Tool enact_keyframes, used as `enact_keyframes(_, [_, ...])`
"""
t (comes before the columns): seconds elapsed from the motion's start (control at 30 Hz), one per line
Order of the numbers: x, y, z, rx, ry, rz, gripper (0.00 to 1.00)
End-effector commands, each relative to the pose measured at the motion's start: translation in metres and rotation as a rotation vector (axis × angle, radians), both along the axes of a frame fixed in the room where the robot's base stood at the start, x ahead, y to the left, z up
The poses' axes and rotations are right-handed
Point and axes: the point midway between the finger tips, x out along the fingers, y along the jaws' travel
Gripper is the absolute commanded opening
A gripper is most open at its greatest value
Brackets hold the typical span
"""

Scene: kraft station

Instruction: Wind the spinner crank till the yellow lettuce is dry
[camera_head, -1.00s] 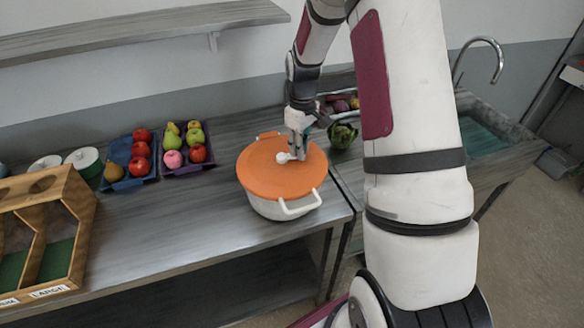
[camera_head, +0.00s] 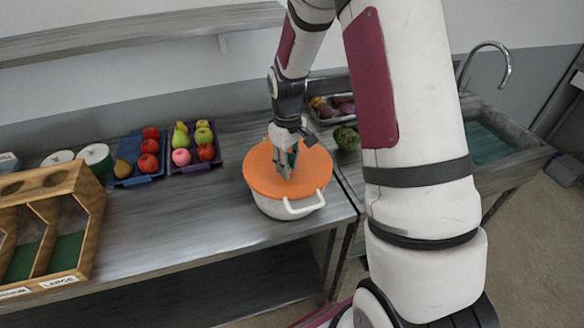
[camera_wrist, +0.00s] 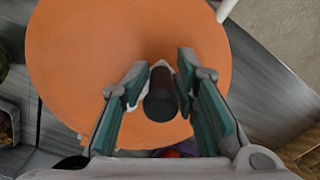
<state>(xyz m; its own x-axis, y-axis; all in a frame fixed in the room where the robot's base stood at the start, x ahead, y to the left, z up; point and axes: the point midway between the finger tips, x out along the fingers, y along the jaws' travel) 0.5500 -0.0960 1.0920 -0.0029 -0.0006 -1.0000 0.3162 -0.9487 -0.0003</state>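The spinner is a white pot (camera_head: 272,206) with an orange lid (camera_head: 318,172), standing near the counter's right end. My gripper (camera_head: 287,170) points down over the middle of the lid. In the wrist view my gripper (camera_wrist: 163,62) has its two teal-padded fingers apart, one on each side of a dark upright crank handle (camera_wrist: 161,98). The fingers look open around it, with narrow gaps. The yellow lettuce is not visible; the lid hides the pot's inside.
A blue fruit tray (camera_head: 136,181) and a purple fruit tray (camera_head: 196,168) stand left of the pot. A wooden divided box (camera_head: 84,190) is at far left. A green leafy vegetable (camera_head: 346,137) and the sink (camera_head: 490,135) are right. The counter's front middle is clear.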

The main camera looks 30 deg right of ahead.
Motion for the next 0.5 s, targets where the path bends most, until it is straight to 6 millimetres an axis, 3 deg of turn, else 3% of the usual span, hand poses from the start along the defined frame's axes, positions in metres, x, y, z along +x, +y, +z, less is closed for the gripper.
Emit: enact_keyframes(0.5, [0.0011,-0.0005,0.0044,-0.001,-0.003,0.0,0.5])
